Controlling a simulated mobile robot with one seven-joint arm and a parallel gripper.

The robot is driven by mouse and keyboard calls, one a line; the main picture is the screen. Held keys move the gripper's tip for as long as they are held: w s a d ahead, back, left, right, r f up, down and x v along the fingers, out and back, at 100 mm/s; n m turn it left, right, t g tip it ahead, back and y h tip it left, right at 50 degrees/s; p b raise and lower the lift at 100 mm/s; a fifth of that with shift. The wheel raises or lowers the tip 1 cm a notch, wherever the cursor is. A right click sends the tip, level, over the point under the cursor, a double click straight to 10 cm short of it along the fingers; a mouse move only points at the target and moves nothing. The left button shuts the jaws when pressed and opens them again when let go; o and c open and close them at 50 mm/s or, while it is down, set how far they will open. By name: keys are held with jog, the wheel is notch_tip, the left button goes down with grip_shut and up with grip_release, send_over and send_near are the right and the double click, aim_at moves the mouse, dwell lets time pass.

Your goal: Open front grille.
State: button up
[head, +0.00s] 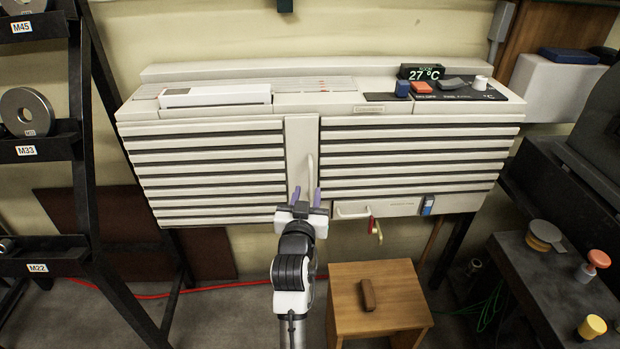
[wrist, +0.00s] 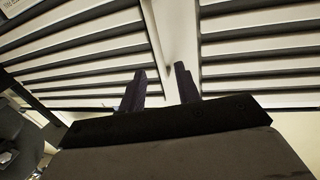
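The front grille (head: 215,170) is a wide cream panel with dark horizontal slots on both sides of a plain central strip. It looks closed. A pale vertical handle (head: 310,168) stands on the central strip. My gripper (head: 307,192) is in front of the strip at the handle's lower end, its two purple fingers pointing up and apart. In the wrist view the fingers of my gripper (wrist: 160,82) show a gap with the central strip (wrist: 178,35) beyond it. I cannot tell whether the handle lies between the fingers. No grip on it shows.
A wooden stool (head: 390,295) stands below right. A black rack (head: 95,180) is at left, a dark bench (head: 555,290) at right.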

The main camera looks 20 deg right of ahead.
aim_at(310, 179)
jog(key=shift+p+x, duration=0.45)
jog(key=shift+x, duration=2.3)
jog(key=shift+s, duration=0.1)
grip_shut()
